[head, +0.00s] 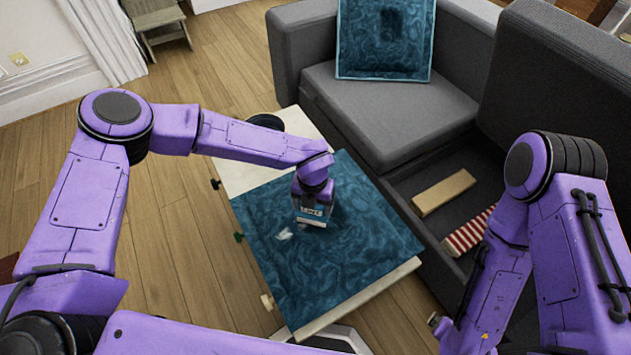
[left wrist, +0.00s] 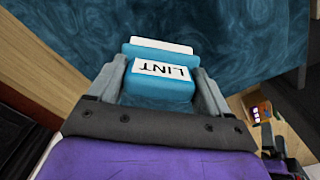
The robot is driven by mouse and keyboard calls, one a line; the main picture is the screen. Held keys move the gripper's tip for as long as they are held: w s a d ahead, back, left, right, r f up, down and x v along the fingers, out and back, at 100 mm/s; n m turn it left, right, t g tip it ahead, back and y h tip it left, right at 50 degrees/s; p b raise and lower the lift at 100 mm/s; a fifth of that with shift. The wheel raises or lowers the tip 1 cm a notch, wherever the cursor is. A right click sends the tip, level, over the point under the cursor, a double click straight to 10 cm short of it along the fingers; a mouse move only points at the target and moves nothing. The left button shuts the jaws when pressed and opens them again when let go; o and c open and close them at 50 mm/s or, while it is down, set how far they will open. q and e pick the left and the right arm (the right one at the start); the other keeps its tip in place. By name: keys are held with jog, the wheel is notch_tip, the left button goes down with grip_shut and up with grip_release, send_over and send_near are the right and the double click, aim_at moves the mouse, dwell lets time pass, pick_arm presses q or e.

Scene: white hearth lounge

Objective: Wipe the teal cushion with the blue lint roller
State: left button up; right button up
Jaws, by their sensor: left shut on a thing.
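A teal swirled cushion (head: 340,255) lies flat on a low pale table (head: 245,172); it also fills much of the left wrist view (left wrist: 250,40). A small whitish patch (head: 284,234) lies on its left part. My left gripper (head: 312,203) is shut on the blue lint roller (head: 312,212), whose LINT label shows in the left wrist view (left wrist: 160,72). The roller's white end is over the cushion, right of the patch; I cannot tell whether it touches. My right arm is at the right; its gripper (head: 438,322) is low and partly hidden, its jaws unclear.
A grey sofa (head: 385,115) stands behind and right of the table, with another teal cushion (head: 385,40) upright on its seat. A wooden block (head: 443,192) and a red-striped item (head: 468,232) lie in its open section. Wood floor (head: 170,235) is clear at left.

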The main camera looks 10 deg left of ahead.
pick_arm(q)
notch_tip(320, 180, up, 5)
jog(key=shift+s+f+p, duration=0.1)
jog(key=shift+s+p, duration=0.05)
jog(key=shift+p, duration=0.85)
notch_tip(320, 180, up, 2)
jog(key=shift+r+p, duration=0.1)
jog(key=shift+p, duration=0.9)
jog(key=shift+r+p, duration=0.7)
jog(key=shift+r, duration=0.15)
pick_arm(e)
notch_tip(320, 180, up, 6)
jog(key=shift+a+r, duration=0.1)
